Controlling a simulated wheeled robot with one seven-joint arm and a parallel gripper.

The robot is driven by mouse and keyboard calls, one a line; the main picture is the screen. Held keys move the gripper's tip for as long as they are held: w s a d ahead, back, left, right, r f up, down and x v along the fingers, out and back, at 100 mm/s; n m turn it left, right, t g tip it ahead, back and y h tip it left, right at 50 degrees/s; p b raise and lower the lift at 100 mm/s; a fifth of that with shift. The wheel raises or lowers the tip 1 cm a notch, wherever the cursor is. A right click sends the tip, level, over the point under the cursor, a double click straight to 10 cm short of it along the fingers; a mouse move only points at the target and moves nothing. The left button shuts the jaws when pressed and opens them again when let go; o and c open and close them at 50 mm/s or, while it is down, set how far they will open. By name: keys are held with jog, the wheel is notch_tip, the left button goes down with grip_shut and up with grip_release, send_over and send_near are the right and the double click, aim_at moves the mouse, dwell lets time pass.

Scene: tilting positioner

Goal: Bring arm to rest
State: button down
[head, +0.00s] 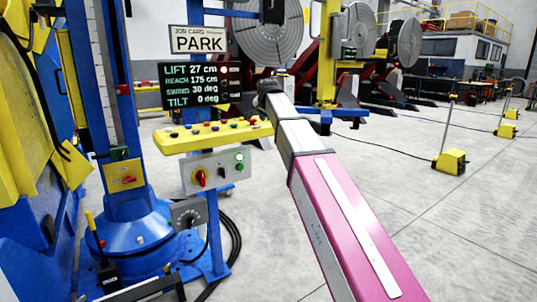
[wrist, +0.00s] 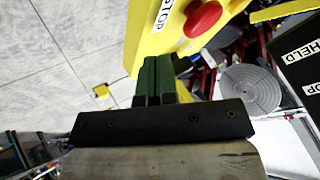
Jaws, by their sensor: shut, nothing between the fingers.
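The job card (head: 199,39) reads PARK. The display (head: 201,85) below it reads LIFT 27 cm, REACH 175 cm, SWING 30 deg and TILT 0 deg. A yellow button bar (head: 213,137) is under it, then a grey box (head: 215,173) with a red knob and a green lamp. A dial box (head: 187,214) is lower down. In the wrist view my gripper (wrist: 158,68) is shut and empty, its green fingers together beside a yellow housing (wrist: 172,38) with a red stop button (wrist: 203,18). Contact cannot be told. The fingertips cannot be made out in the head view.
A blue column (head: 130,222) with a yellow switch box (head: 125,178) and a lever (head: 95,237) stands at left. Cables (head: 235,245) lie on the floor by the stand. A yellow floor box (head: 450,162) is at right. Open floor (head: 480,215) shows there.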

jog(key=s+d+f+n+g, duration=0.1)
jog(key=s+d+f, duration=0.3)
jog(key=f, duration=0.6)
jog(key=s+d+f+n+g+h, duration=0.15)
jog(key=s+d+f, duration=0.25)
jog(key=f, duration=0.7)
jog(key=s+d+f+n+g, duration=0.15)
jog(key=s+d+f, duration=0.35)
jog(key=f, duration=0.5)
jog(key=s+d+f+n+g, duration=0.1)
jog(key=s+d+f, duration=0.3)
jog(key=s+f, duration=0.5)
jog(key=s+d+f+n+g, duration=0.1)
jog(key=s+d+f+g, duration=0.2)
jog(key=s+f, duration=0.7)
jog(key=shift+s+d+n, duration=0.3)
jog(key=shift+s+d, duration=0.2)
jog(key=shift+s, duration=0.1)
